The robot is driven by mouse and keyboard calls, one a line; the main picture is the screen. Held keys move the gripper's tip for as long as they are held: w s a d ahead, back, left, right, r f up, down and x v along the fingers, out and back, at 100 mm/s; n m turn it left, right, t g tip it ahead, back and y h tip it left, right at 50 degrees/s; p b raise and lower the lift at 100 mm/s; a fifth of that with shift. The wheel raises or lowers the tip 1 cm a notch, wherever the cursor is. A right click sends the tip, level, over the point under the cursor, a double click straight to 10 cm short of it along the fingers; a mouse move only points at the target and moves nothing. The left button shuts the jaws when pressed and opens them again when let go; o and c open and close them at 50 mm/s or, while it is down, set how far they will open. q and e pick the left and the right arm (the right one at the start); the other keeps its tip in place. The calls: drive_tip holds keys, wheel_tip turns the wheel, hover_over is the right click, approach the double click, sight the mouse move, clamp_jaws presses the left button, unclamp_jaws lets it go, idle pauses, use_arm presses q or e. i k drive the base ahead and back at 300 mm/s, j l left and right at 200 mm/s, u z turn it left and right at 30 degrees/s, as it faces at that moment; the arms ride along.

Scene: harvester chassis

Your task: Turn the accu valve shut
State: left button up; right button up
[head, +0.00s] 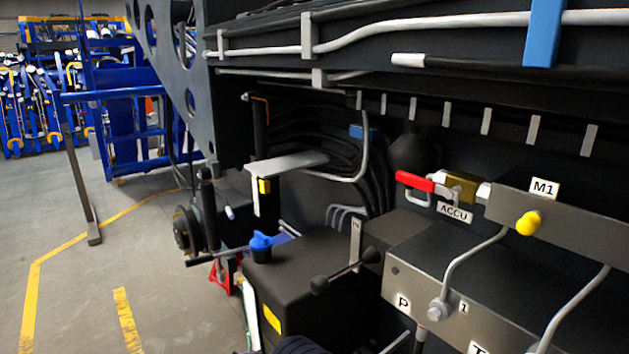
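The accu valve has a brass-coloured body (461,187) with silver fittings, right of centre in the head view. Its red handle (415,182) points left, roughly in line with the body. A bent grey metal piece hangs below the handle. The white ACCU label (454,213) sits just under the valve. A dark rounded shape stands behind the handle. Neither of my grippers can be made out in the head view, and nothing is seen touching the valve.
A grey manifold block (558,222) with a yellow cap (528,223) and M1 label adjoins the valve on the right. A black lever with ball ends (342,277) and a tank with a blue cap (261,241) lie lower left. Pipes run above. Open floor (75,265) is at left.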

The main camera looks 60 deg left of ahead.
sight(422, 183)
drive_tip(key=u, duration=1.35)
